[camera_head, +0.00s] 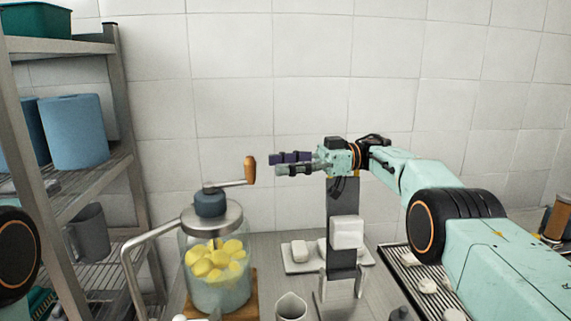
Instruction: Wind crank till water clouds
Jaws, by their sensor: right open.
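A glass jar (222,288) with a metal lid stands at the lower left on a wooden board. A crank (228,184) rises from the dark blue hub (210,203) on the lid and ends in an upright orange-brown handle (249,170). My right gripper (274,163) reaches in from the right, pointing left. Its fingers are open and empty, a little right of the handle and apart from it. My left gripper is out of view; only a dark joint of mine shows at the left edge.
A metal shelf rack (118,110) with blue rolls (75,130) and a grey mug (90,232) stands at the left. A dark upright stand (342,210) with a white block rises behind a small cup (291,306). A slatted rack (408,268) lies at the right.

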